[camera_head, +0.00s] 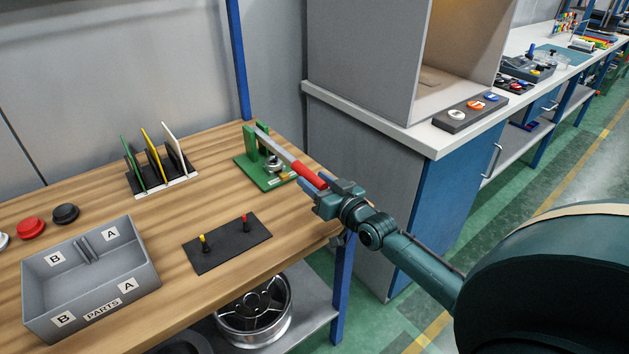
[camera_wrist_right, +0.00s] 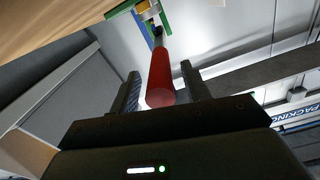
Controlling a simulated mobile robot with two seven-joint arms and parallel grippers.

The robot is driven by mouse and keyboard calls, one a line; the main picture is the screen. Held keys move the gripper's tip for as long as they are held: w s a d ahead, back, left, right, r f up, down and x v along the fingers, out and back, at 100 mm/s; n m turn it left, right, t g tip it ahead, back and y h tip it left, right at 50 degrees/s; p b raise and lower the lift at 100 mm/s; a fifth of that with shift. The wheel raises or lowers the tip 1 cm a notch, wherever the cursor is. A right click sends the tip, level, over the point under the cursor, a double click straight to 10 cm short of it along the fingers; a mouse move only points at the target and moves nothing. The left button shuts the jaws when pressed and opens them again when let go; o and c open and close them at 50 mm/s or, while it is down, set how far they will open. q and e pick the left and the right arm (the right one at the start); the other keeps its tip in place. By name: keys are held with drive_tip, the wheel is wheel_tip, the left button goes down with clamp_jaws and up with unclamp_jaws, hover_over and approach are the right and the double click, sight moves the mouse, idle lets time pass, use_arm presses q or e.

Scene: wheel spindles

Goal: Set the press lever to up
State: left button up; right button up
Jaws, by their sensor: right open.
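The press (camera_head: 264,172) has a green base and post and stands near the back right edge of the wooden bench. Its lever (camera_head: 278,147) is a grey bar with a red handle (camera_head: 309,175). In the head view the lever slants from the post toward the lower right, out to my right gripper (camera_head: 319,187). In the right wrist view the red handle (camera_wrist_right: 161,78) lies between the two spread fingers of my right gripper (camera_wrist_right: 160,72), with a gap at each side. The gripper is open. My left gripper is not in view.
A black plate with two pegs (camera_head: 228,246), a grey parts bin (camera_head: 142,283) and a rack of coloured panels (camera_head: 183,188) are on the bench. A grey cabinet (camera_head: 362,177) stands to the right. A wheel (camera_head: 252,314) lies on the shelf below.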

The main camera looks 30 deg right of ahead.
drive_tip(key=shift+w, duration=0.45)
clamp_jaws()
idle(0.4)
